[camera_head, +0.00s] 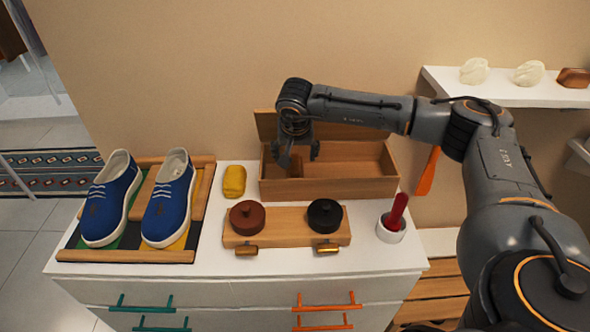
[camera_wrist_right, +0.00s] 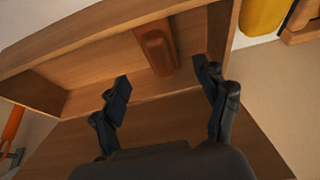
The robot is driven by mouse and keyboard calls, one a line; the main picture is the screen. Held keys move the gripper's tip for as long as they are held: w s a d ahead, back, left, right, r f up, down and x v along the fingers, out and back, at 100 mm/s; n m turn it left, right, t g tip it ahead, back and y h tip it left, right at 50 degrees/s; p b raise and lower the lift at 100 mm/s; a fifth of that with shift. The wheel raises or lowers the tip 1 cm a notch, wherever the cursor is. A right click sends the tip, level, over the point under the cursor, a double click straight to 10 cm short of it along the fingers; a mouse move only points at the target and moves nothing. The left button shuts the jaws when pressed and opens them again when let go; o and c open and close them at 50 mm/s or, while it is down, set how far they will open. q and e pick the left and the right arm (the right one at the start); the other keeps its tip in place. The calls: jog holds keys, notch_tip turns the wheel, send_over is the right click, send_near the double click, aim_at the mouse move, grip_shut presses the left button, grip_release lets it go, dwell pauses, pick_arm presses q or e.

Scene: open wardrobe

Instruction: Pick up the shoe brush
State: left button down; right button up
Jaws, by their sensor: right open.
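The shoe brush looks to be the brown wooden block (camera_wrist_right: 155,48) lying inside the open wooden box (camera_head: 340,188), towards its left end. In the head view my right gripper hides most of it. My right gripper (camera_head: 299,158) is above the left part of the box, pointing down. In the right wrist view its two fingers (camera_wrist_right: 163,84) are spread, with nothing between them. The block lies just beyond the fingertips, apart from them. My left gripper is in neither view.
Left of the box are a yellow sponge-like item (camera_head: 234,181) and blue shoes (camera_head: 167,203) on a rack. In front, a wooden stand (camera_head: 280,225) holds two round tins. A white cup (camera_head: 391,233) with a red handle stands right. A wall shelf (camera_head: 515,95) is behind my arm.

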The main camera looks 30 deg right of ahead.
aim_at(295, 165)
jog(key=shift+x, duration=0.9)
jog(key=shift+w+f+p, duration=0.15)
jog(key=shift+f+p, duration=0.05)
jog(key=shift+p, duration=0.1)
jog(key=x, duration=0.1)
jog(key=p+x, duration=0.1)
jog(key=x, duration=0.2)
jog(key=shift+s+f, duration=0.25)
jog(key=shift+w+f, duration=0.1)
jog(key=shift+f, duration=0.1)
jog(key=c, duration=1.3)
